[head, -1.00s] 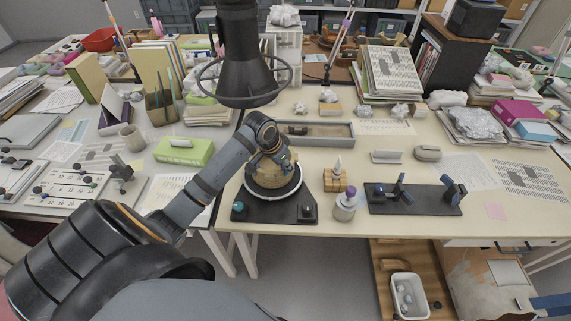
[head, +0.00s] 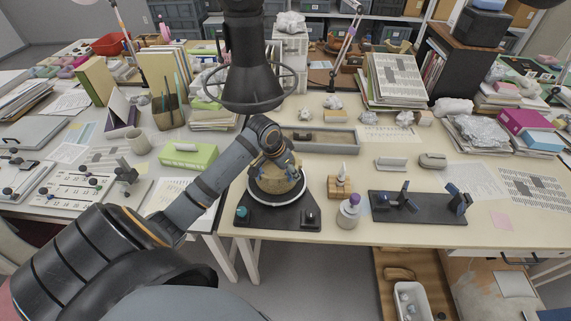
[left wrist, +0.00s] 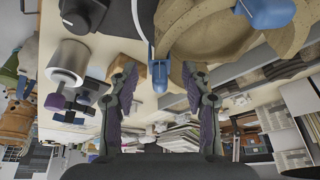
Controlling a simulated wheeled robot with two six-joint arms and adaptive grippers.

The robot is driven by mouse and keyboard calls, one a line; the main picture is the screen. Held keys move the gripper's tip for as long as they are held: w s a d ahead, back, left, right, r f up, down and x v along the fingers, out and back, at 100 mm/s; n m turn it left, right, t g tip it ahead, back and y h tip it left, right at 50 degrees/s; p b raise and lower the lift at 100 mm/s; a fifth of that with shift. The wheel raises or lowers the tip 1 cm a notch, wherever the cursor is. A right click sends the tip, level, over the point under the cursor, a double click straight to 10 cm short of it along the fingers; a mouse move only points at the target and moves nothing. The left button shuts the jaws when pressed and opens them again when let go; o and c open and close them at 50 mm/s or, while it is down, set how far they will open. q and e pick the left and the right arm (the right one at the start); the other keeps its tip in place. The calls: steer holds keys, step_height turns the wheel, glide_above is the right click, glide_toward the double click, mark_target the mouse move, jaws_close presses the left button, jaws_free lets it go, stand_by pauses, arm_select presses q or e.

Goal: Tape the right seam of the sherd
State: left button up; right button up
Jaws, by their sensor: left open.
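The tan clay vessel (head: 276,188) sits on a white ring on a black stand (head: 280,217) near the table's front edge. My left gripper (head: 278,163) is over its upper part and hides much of it. In the left wrist view, the vessel (left wrist: 210,35) fills the top, with a blue clip (left wrist: 160,75) at its edge and another blue clip (left wrist: 265,12) at its top right. There the fingers of my left gripper (left wrist: 162,100) are spread, with nothing visible held between them. I cannot make out the right seam or any tape on it. My right gripper is not in view.
A wooden block (head: 340,187) and a jar with a purple lid (head: 349,211) stand right of the stand. A black board with blue holders (head: 418,208) lies further right. A grey tray (head: 320,140) lies behind. A dark lamp-like column with a ring (head: 250,80) hangs above.

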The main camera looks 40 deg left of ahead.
arm_select(q)
steer(key=v, duration=1.1)
stand_by(0.3)
